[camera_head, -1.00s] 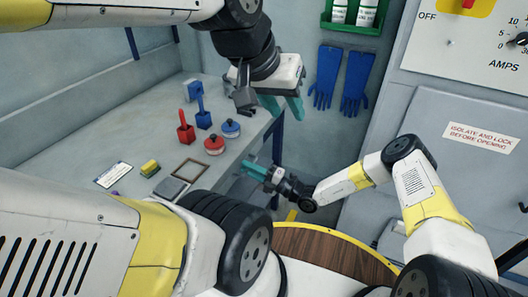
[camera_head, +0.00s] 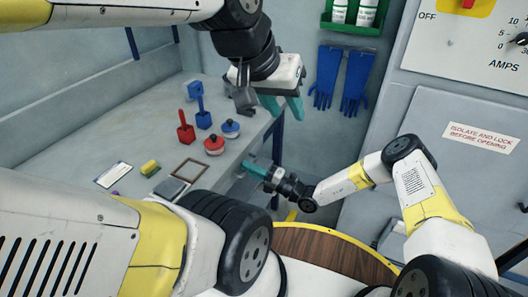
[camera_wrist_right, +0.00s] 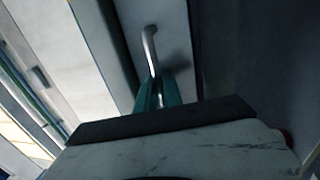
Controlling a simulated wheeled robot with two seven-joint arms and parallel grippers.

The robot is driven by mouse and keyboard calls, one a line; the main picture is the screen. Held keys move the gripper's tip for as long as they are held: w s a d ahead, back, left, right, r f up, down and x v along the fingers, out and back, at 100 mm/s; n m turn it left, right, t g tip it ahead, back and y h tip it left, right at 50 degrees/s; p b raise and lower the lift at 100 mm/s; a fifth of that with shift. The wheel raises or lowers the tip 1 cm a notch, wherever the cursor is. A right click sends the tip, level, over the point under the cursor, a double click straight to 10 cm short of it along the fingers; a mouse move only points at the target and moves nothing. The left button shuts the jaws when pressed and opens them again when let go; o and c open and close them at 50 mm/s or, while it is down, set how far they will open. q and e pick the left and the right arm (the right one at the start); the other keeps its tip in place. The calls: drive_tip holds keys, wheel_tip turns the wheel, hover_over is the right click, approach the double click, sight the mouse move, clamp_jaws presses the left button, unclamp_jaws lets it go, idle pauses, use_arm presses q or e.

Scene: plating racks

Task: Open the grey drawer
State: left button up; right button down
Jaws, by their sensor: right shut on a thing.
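The grey drawer's front (camera_wrist_right: 172,22) shows in the right wrist view with a curved metal handle (camera_wrist_right: 150,45). My right gripper (camera_wrist_right: 158,95) has its teal fingers shut on the lower part of that handle. In the head view the right gripper (camera_head: 254,168) is low beside the front edge of the bench; the drawer there is mostly hidden by the gripper and my arm, so how far it stands out cannot be told. My left gripper (camera_head: 282,106) is above the bench's far right end, its teal fingers apart and empty.
The grey bench (camera_head: 130,140) holds a red scoop (camera_head: 185,133), a blue scoop (camera_head: 198,98), a red pot (camera_head: 214,146), a blue pot (camera_head: 230,129), a yellow sponge (camera_head: 150,168) and a label card (camera_head: 114,175). Blue gloves (camera_head: 328,78) hang behind. A round wooden-topped surface (camera_head: 330,252) is in front.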

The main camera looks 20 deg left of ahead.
drive_tip(key=shift+d, duration=0.1)
idle(0.7)
drive_tip(key=r+v, duration=0.2)
drive_tip(key=v, duration=1.1)
drive_tip(key=d+r+v, duration=0.1)
drive_tip(key=r+v, duration=0.2)
drive_tip(key=v, duration=1)
drive_tip(key=shift+s, duration=0.2)
drive_tip(key=c, duration=1.8)
unclamp_jaws()
drive_tip(key=shift+o, duration=0.2)
drive_tip(key=shift+d, duration=0.1)
drive_tip(key=v, duration=0.7)
drive_tip(key=shift+d, duration=0.3)
